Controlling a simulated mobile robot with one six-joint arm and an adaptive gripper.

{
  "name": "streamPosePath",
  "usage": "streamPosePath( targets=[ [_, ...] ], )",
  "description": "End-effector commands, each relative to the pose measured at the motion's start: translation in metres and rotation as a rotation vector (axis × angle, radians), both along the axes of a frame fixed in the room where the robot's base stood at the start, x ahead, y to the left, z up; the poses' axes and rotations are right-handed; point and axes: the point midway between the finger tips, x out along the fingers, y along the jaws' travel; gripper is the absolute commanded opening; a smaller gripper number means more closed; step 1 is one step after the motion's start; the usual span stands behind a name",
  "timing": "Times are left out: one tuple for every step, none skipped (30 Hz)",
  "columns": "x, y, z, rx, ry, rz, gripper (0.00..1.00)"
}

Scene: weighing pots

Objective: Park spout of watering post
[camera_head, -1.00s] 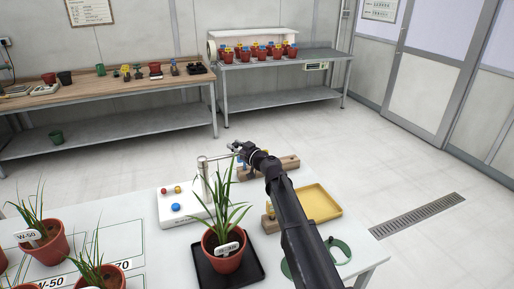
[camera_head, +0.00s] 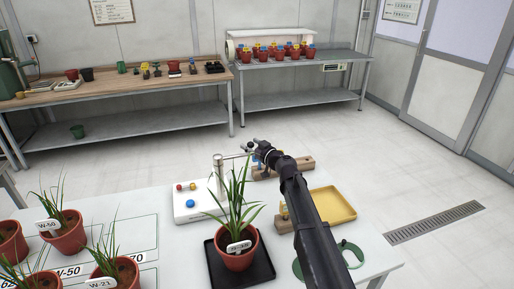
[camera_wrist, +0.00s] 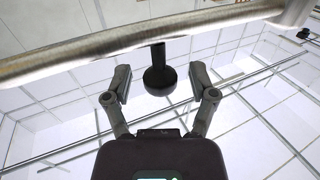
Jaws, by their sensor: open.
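The watering post (camera_head: 218,172) is a silver upright on a white base (camera_head: 195,203) with red, yellow and blue knobs. Its thin metal spout (camera_head: 237,156) reaches right from the top towards my gripper (camera_head: 258,146). In the wrist view the spout tube (camera_wrist: 110,48) crosses the top of the picture, and a black knobbed stem (camera_wrist: 158,75) hangs below it. My gripper (camera_wrist: 160,88) is open, with its two fingers on either side of the black knob and apart from it. A potted plant (camera_head: 235,253) stands on a black tray in front of the post.
A wooden block (camera_head: 293,167) and a yellow tray (camera_head: 332,204) lie to the right on the white table (camera_head: 165,265). More potted plants (camera_head: 66,230) stand at the left. Behind, a wooden bench (camera_head: 125,90) and a metal bench (camera_head: 300,60) hold pots. The floor between is clear.

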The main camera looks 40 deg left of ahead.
Motion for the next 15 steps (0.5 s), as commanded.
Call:
streamPosePath(
  targets=[
    [0.0, 0.0, 0.0, 0.0, 0.0, 0.0, 0.74],
    [0.0, 0.0, 0.0, 0.0, 0.0, 0.0, 0.74],
    [0.0, 0.0, 0.0, 0.0, 0.0, 0.001, 0.74],
    [-0.001, -0.001, 0.0, 0.0, 0.0, 0.001, 0.74],
    [-0.001, -0.001, 0.0, 0.0, 0.0, 0.001, 0.74],
    [-0.001, -0.002, 0.0, 0.0, -0.001, 0.001, 0.74],
    [-0.001, -0.003, 0.0, 0.0, -0.001, 0.001, 0.74],
    [-0.002, -0.005, 0.0, 0.0, -0.001, 0.001, 0.74],
    [-0.003, -0.007, 0.0, 0.0, -0.001, 0.001, 0.74],
    [-0.003, -0.009, 0.0, 0.0, -0.001, 0.001, 0.74],
    [-0.004, -0.011, 0.0, 0.0, -0.001, 0.001, 0.74],
    [-0.005, -0.014, 0.0, 0.0, -0.001, 0.001, 0.74],
    [-0.006, -0.018, 0.0, 0.0, -0.001, 0.001, 0.74],
    [-0.007, -0.021, 0.0, 0.0, -0.001, 0.001, 0.74],
    [-0.008, -0.026, 0.0, 0.0, -0.001, 0.002, 0.74]
  ],
)
